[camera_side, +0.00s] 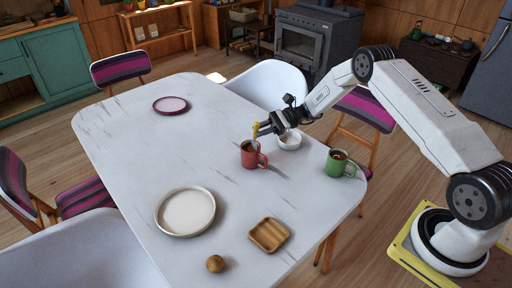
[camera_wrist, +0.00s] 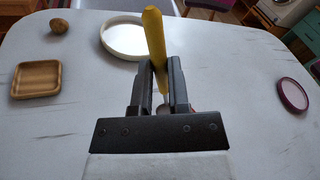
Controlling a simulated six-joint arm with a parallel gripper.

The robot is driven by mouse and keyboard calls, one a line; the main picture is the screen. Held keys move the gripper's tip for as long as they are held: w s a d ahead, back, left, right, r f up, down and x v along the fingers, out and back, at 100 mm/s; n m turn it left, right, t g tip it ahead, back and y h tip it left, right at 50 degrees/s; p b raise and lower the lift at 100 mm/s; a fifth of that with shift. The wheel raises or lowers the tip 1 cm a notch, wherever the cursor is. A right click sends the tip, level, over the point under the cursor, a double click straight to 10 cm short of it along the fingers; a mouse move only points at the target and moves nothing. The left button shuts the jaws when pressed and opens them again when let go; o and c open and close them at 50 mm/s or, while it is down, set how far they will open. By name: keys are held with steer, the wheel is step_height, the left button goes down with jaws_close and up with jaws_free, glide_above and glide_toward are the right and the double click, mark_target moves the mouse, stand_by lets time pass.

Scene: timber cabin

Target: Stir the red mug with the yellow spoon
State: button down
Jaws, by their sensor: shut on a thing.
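The red mug (camera_side: 249,158) stands upright on the white table, its handle to the right; it holds a dark brown content. My gripper (camera_side: 262,130) is just above and to the right of the mug, shut on the yellow spoon (camera_side: 256,131). The spoon's handle (camera_wrist: 154,38) rises between the fingers (camera_wrist: 161,75) in the wrist view. In the side view the spoon's lower part reaches down at the mug's mouth; its tip is hidden. In the wrist view the mug is almost wholly hidden behind my gripper, with only a bit of red by the right finger.
A white bowl (camera_side: 290,141) stands close right of the mug, under my gripper. A green mug (camera_side: 339,164) is farther right. A purple-rimmed plate (camera_side: 170,111) is far left. The table's middle is clear.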

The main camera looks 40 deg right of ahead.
steer(key=shift+r, duration=0.1)
steer(key=shift+r, duration=2.4)
